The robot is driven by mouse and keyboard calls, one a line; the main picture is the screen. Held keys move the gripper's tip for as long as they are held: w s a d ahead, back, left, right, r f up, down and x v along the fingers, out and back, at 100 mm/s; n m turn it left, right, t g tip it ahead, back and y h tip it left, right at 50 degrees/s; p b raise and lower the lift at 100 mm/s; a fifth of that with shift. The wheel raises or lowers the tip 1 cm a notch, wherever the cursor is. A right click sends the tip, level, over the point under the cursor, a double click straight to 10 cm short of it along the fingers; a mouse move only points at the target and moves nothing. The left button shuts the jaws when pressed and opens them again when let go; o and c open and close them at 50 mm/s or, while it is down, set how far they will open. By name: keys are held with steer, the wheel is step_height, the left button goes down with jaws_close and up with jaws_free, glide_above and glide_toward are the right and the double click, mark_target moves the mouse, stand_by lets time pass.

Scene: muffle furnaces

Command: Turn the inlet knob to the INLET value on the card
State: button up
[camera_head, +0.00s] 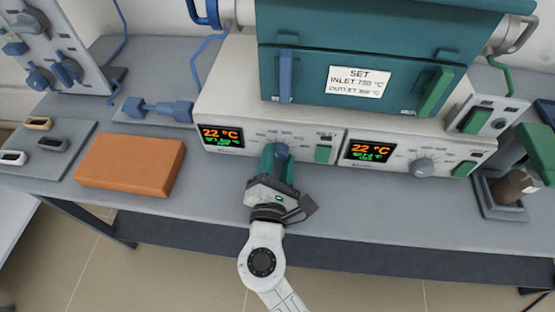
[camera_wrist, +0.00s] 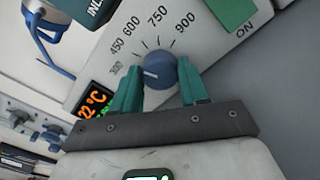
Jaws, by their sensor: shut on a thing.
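The inlet knob (camera_wrist: 160,70) is blue and sits on the front panel of the left control unit (camera_head: 230,105). It also shows in the head view (camera_head: 281,150). My gripper (camera_wrist: 158,84) has its green fingers on either side of the knob and is shut on it. The knob's white mark points left, near the 300 mark on a dial reading 300, 450, 600, 750 and 900. The white card (camera_head: 358,84) on the teal furnace (camera_head: 300,60) reads SET, with INLET apparently 750 °C; its OUTLET number is too small to be sure of.
The left display (camera_head: 223,137) shows 22 °C in orange; its green line is unclear. A grey knob (camera_head: 422,167) and a second display (camera_head: 367,152) are on the right unit. A green switch (camera_head: 323,153) sits right of my gripper. An orange block (camera_head: 130,165) lies left.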

steer(key=o, duration=1.1)
steer(key=shift+c, duration=0.2)
steer(key=s, duration=1)
steer(key=shift+s+a, duration=0.2)
steer(key=shift+s, duration=0.2)
